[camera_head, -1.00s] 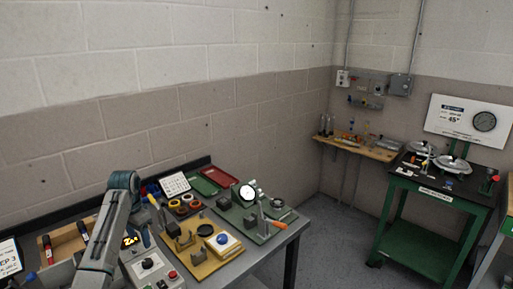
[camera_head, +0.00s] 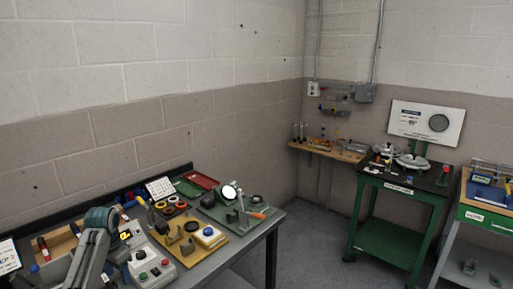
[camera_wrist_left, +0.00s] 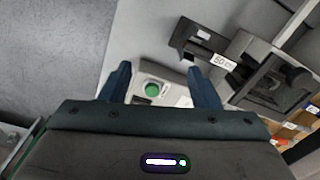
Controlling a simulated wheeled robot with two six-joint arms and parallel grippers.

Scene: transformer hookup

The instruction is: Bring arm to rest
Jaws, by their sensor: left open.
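My left arm comes in at the lower left of the head view, folded over the left part of the workbench (camera_head: 215,262). In the left wrist view my left gripper (camera_wrist_left: 160,82) is open, its two blue fingers apart with nothing between them. Beyond the fingers is a grey control box with a green button (camera_wrist_left: 152,90), apart from the fingertips as far as I can tell. A control box with green and red buttons (camera_head: 150,268) also stands beside my arm in the head view. My right gripper is in neither view.
A yellow board (camera_head: 188,250) with brackets and a green board (camera_head: 232,217) with a round magnifier lie on the bench. Red and green trays sit at the back. A green cart (camera_head: 395,240) and a wooden shelf (camera_head: 325,150) stand farther right, with open floor between.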

